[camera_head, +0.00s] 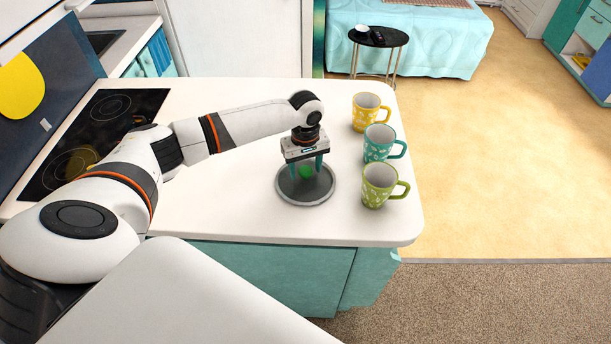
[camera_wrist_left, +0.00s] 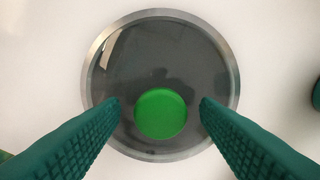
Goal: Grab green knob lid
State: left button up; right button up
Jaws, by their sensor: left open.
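The lid (camera_head: 291,192) is a round dark glass disc with a grey metal rim, lying flat on the white counter. Its green knob (camera_head: 305,172) stands up from the glass. My left gripper (camera_head: 305,174) points down over the lid, with its teal fingers on either side of the knob. In the left wrist view, the green knob (camera_wrist_left: 161,114) lies between the two open fingers (camera_wrist_left: 160,108), with a gap on each side. The lid's rim (camera_wrist_left: 233,75) shows around them. I cannot tell the exact finger height from these views. My right gripper is not in view.
Yellow (camera_head: 366,113), teal (camera_head: 379,145) and green (camera_head: 379,187) mugs stand in a row right of the lid, near the counter's right edge. A black cooktop (camera_head: 92,137) is at the left. The counter (camera_head: 215,205) left of the lid is clear.

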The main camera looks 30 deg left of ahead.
pick_arm(q)
jog(key=shift+r, duration=0.1)
grip_shut()
